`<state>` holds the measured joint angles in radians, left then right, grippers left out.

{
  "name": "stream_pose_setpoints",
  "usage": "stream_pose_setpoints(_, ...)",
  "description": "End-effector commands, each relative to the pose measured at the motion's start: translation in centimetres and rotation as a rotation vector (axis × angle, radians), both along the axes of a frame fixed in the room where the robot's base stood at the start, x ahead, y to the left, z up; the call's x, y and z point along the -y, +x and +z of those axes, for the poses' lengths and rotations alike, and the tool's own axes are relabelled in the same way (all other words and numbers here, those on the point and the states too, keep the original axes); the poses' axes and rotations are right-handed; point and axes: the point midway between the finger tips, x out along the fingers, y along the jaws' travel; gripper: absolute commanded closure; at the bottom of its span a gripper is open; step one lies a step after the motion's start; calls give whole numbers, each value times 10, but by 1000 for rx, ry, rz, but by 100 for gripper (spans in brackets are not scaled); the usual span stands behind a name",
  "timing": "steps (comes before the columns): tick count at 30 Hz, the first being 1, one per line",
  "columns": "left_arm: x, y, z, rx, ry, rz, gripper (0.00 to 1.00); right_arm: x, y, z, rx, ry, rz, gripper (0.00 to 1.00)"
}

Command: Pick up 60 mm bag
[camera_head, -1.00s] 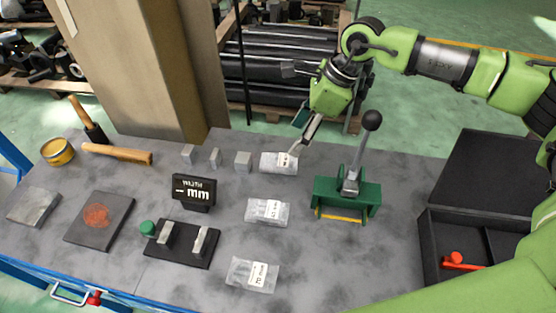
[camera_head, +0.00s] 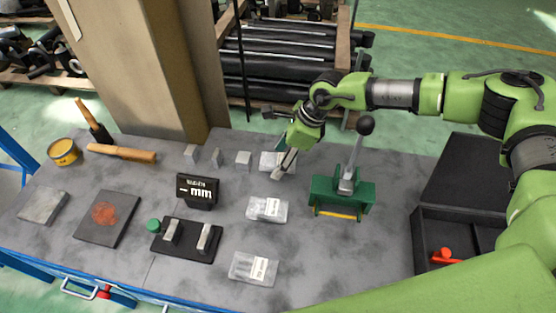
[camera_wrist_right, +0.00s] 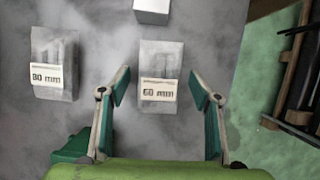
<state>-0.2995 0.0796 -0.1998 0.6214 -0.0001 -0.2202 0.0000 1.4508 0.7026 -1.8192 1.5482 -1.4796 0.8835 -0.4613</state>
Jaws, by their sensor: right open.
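The 60 mm bag (camera_wrist_right: 160,82) is a clear flat bag with a white label, lying on the grey table. In the head view it is the farthest of three bags (camera_head: 272,159), partly hidden by my right gripper (camera_head: 284,170). My right gripper is open and empty. In the right wrist view its two fingers (camera_wrist_right: 160,88) show on either side of the bag, with no visible contact. I cannot tell the exact height above the bag. My left gripper is not in view.
Another bag (camera_head: 267,209) lies nearer, and a third bag (camera_head: 253,268) nearest. A metal block (camera_head: 243,158) stands just left of the 60 mm bag. A green lever press (camera_head: 343,195) stands to its right. A black open case (camera_head: 425,240) is at the right.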

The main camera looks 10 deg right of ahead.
Motion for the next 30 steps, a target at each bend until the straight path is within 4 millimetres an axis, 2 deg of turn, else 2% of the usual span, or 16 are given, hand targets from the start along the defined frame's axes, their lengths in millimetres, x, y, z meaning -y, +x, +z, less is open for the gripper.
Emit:
stream_pose_setpoints(1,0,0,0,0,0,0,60,0,0,0,0,0,0,42)
stream_pose_setpoints(2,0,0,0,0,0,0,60,0,0,0,0,0,0,47)
stream_pose_setpoints(6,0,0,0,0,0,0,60,0,0,0,0,0,0,84)
stream_pose_setpoints(7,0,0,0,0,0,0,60,0,0,0,0,0,0,89)
stream_pose_setpoints(15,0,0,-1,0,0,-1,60,0,0,2,1,1,0,89)
stream_pose_setpoints(19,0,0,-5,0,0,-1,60,-1,1,11,3,3,0,89)
stream_pose_setpoints(30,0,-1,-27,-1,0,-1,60,0,1,80,4,3,0,89)
